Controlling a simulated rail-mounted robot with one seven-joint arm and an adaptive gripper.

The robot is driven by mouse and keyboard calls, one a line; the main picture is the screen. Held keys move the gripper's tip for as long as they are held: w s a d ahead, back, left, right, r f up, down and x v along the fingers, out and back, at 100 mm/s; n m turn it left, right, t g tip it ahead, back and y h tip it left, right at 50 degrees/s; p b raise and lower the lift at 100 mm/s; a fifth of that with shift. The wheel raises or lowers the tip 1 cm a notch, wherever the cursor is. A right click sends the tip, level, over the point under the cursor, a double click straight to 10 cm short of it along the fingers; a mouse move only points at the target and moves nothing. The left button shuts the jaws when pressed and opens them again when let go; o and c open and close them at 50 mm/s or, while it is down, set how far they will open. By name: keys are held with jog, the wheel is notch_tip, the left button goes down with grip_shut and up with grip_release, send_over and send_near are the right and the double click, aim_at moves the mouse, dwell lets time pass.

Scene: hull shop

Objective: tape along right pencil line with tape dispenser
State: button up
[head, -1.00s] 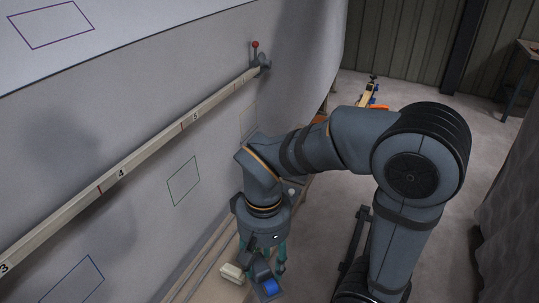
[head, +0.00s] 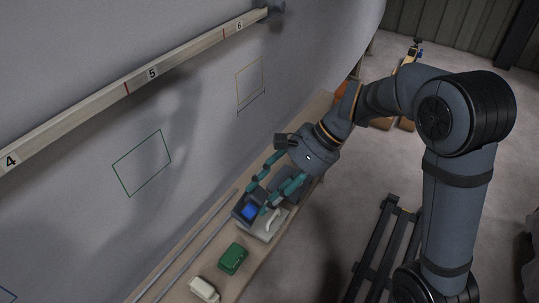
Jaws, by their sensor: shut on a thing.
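My gripper (head: 262,198), with teal fingers, points down and left over the shelf along the hull. It is shut on a dark grey block with a blue face (head: 250,211), which looks like the tape dispenser; the fingers partly hide it. On the grey hull wall (head: 70,190) are a green four-sided outline (head: 142,163) and a smaller yellowish one (head: 250,84) to its right. The gripper is to the right of the green outline and below the yellowish one.
A pale tool with a white handle (head: 272,221), a green box (head: 232,259) and a cream block (head: 204,290) are on the shelf (head: 258,254). A numbered batten (head: 180,58) runs across the hull above. A dark rack (head: 377,245) stands on the floor.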

jog(key=w+a+f+m+t+y+b, duration=0.25)
jog(key=w+a+f+y+b, duration=0.3)
jog(key=w, duration=0.35)
jog(key=w+d+f+m+t+y+b, duration=0.1)
jog(key=w+f+m+t+b, duration=0.25)
jog(key=w, duration=0.85)
jog(key=w+d+f+m+t+y+b, duration=0.1)
jog(key=w+m+t+y+b, duration=0.15)
jog(key=w+t+b, duration=0.6)
jog(key=w+a+g+p, duration=0.3)
jog(key=w+a+p, duration=0.1)
jog(key=w, duration=0.1)
jog(key=shift+a+m+g+h+p, duration=0.2)
jog(key=shift+m+g+h+p, duration=0.1)
jog(key=shift+m+g+h, duration=0.1)
jog(key=o, duration=0.6)
jog(key=c, duration=0.5)
jog(key=shift+f, duration=0.1)
jog(key=shift+c, duration=0.5)
